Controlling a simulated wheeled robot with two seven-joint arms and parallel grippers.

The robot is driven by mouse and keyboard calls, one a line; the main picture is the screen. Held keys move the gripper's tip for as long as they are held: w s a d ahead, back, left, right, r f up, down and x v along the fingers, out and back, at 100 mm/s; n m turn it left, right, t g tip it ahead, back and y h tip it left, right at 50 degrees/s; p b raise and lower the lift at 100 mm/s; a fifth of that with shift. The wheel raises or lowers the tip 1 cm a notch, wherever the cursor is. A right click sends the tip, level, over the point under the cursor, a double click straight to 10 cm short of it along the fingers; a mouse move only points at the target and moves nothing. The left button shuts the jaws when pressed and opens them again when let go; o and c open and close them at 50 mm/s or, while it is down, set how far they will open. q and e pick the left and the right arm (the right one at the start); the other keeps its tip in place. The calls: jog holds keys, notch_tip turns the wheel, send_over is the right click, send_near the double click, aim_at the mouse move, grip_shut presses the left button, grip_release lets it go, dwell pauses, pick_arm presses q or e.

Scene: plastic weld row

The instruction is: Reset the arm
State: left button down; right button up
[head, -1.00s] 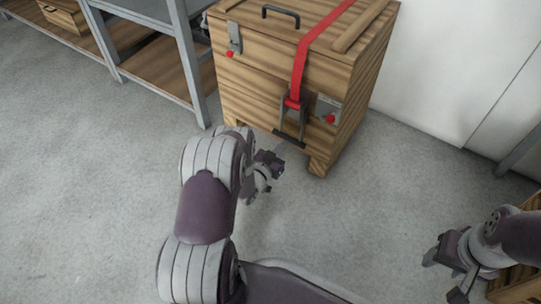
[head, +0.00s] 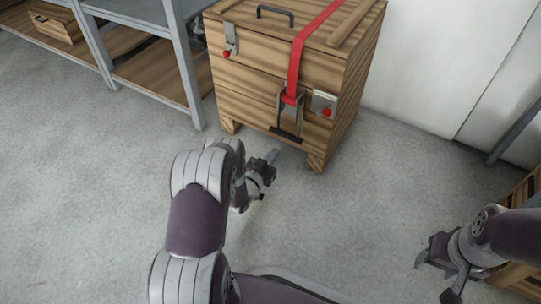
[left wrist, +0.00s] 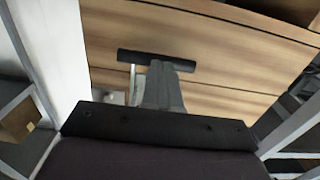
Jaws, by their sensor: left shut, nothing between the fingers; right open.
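My left gripper (head: 273,156) is shut and empty in the head view, low in front of the wooden crate and apart from it. In the left wrist view its closed fingers (left wrist: 161,88) point toward the crate's wooden front, and they overlap the black bar of the crate's buckle in the picture. My right gripper (head: 432,273) is open at the lower right in the head view, beside a slatted wooden box. Nothing is in it.
The wooden crate (head: 245,99) stands on the grey floor, with a red strap (head: 297,62), a buckle (head: 288,115) and red-knobbed latches. A metal shelf (head: 183,62) is at its left. A slatted wooden box (head: 520,278) is at the lower right. Floor between is clear.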

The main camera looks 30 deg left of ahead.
pick_arm(q)
jog(key=s+f+p, duration=0.2)
jog(key=s+p, duration=0.1)
jog(key=s, duration=0.6)
jog(key=shift+a, duration=0.4)
